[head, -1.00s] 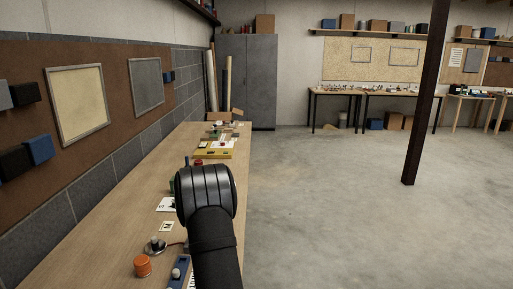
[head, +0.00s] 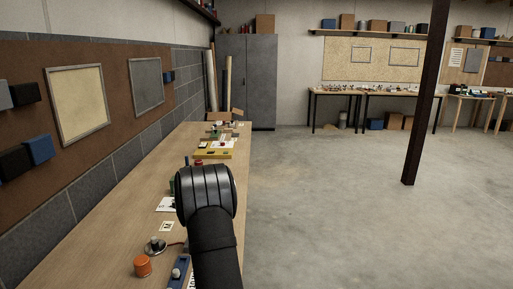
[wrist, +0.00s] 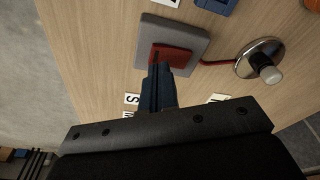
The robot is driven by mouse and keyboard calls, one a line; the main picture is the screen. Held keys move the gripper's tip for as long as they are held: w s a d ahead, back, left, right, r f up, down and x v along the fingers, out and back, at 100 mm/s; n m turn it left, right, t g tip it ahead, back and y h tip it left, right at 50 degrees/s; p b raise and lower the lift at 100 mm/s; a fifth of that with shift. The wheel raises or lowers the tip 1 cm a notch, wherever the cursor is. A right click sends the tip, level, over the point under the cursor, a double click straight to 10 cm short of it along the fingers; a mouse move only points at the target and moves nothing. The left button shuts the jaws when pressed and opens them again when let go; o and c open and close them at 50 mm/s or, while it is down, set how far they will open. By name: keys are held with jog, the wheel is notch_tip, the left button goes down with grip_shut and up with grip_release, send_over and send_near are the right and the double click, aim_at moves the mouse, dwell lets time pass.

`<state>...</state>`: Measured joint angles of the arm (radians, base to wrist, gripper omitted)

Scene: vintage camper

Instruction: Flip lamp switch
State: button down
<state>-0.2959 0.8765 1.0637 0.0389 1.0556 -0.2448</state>
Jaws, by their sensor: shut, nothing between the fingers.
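In the wrist view, a grey square base (wrist: 197,36) carries a red rocker switch (wrist: 172,56). A red wire runs from the base to a small lamp (wrist: 262,64) with a round metal foot and a pale bulb that looks unlit. The lamp also shows in the head view (head: 155,246), left of my arm. My gripper (wrist: 160,72) is shut and empty. Its fingertips are at the near edge of the red rocker and overlap it; I cannot tell whether they touch it. My arm hides the switch in the head view.
An orange round knob (head: 142,266) and a blue block (head: 179,272) are near the lamp on the wooden bench (head: 110,240). White letter cards (wrist: 132,99) lie beside the switch. A yellow tray (head: 214,154) is farther along. Open floor is at right.

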jog(key=shift+f, duration=0.9)
dwell(0.5)
jog(key=shift+r, duration=3.55)
notch_tip(320, 180, down, 7)
